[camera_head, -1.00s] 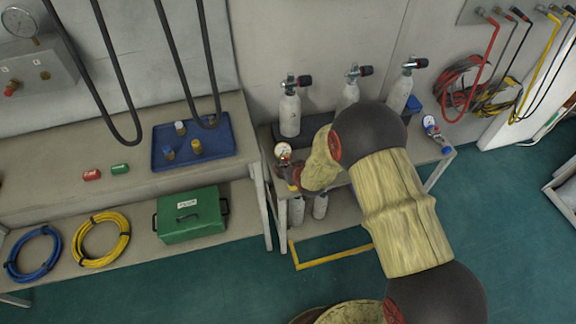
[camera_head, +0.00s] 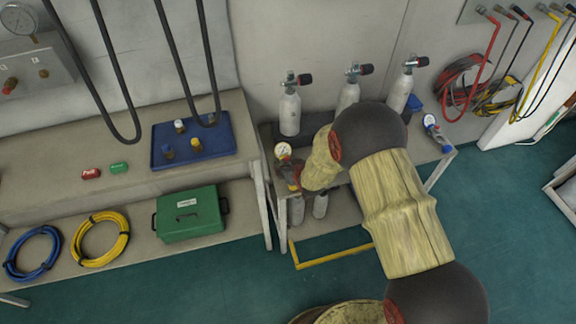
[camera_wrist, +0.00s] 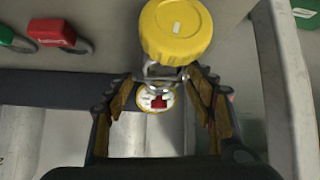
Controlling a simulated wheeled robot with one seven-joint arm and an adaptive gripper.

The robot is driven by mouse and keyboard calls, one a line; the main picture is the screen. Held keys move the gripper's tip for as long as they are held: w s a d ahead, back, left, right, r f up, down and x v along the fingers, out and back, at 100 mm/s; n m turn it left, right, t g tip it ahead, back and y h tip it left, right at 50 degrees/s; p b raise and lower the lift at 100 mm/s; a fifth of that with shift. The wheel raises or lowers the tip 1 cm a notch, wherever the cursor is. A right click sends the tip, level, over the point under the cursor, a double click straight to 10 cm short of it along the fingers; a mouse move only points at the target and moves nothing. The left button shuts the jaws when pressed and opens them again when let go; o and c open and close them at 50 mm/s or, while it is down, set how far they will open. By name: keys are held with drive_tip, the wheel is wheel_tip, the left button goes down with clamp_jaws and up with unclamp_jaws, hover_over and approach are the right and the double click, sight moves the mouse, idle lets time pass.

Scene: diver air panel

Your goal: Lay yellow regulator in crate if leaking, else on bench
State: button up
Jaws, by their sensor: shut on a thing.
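A round yellow cap on the yellow regulator (camera_wrist: 176,32) shows at the top of the wrist view, with a metal bracket below it. My gripper (camera_wrist: 160,84) has a finger on each side of this bracket and is shut on the regulator. A small white disc with a red mark (camera_wrist: 157,101) sits below the bracket, between the fingers. In the head view my gripper (camera_head: 290,176) is over the left end of the cylinder bench (camera_head: 349,186). A white-faced gauge (camera_head: 283,150) shows beside it. My arm hides most of the regulator there. I cannot tell if it leaks.
White cylinders (camera_head: 290,112) stand along the back of the bench. A blue regulator (camera_head: 432,125) lies at its right end. The left bench (camera_head: 60,190) holds a blue tray (camera_head: 222,141) and red (camera_head: 91,173) and green tags (camera_head: 119,167). A green box (camera_head: 188,215) sits below.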

drive_tip(key=shift+f+b, duration=0.35)
drive_tip(key=shift+b, duration=0.05)
idle(0.4)
drive_tip(key=o, duration=1.8)
